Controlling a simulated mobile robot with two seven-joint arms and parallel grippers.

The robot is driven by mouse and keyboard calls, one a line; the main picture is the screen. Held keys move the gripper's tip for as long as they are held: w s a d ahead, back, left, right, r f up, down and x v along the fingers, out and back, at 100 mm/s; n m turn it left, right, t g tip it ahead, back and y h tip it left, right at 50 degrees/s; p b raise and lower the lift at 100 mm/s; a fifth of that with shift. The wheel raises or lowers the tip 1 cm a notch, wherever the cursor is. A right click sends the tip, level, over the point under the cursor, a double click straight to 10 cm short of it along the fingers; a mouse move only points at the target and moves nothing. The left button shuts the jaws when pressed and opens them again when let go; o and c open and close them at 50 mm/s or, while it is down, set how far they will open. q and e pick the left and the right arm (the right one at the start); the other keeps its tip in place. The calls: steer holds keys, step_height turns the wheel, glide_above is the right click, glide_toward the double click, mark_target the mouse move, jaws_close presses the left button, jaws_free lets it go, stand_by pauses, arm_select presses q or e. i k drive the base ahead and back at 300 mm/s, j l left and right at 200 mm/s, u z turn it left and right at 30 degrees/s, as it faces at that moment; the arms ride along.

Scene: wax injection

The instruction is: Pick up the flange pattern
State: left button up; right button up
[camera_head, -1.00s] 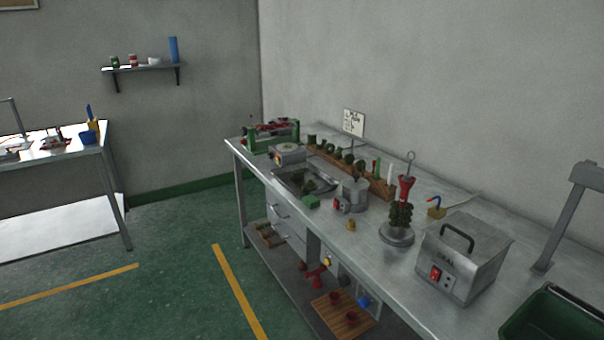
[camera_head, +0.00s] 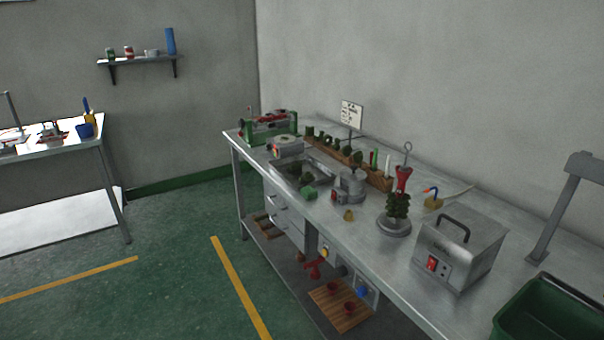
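I cannot tell for sure which piece is the flange pattern. Several small dark green pieces stand in a row along a wooden rack (camera_head: 379,181) at the back of the long steel bench. A shallow metal tray (camera_head: 325,178) in front of the rack holds something dark green, too small to make out. A tree of green pieces (camera_head: 398,206) with a red top stands on a round grey base. Neither of my grippers is in view.
A steel box with a handle (camera_head: 458,248) and a green bin (camera_head: 548,315) fill the bench's near right. A green-framed device (camera_head: 268,130) stands at the far end. A lower shelf holds a wooden board (camera_head: 340,307). The green floor (camera_head: 175,260) left of the bench is clear.

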mark_target(308, 176)
steer(key=z, duration=0.7)
steer(key=i+j+z, duration=0.15)
steer(key=j+z, duration=0.15)
steer(key=z, duration=0.2)
steer(key=j+z, duration=0.95)
steer(key=j, duration=0.3)
steer(key=j+z, duration=0.1)
steer(key=j, duration=0.35)
steer(key=k+j+z, duration=0.15)
steer(key=j, duration=0.3)
steer(key=k+j, duration=0.1)
steer(key=j, duration=1.05)
steer(key=k+j, duration=0.15)
steer(key=j, duration=0.45)
steer(key=z, duration=0.05)
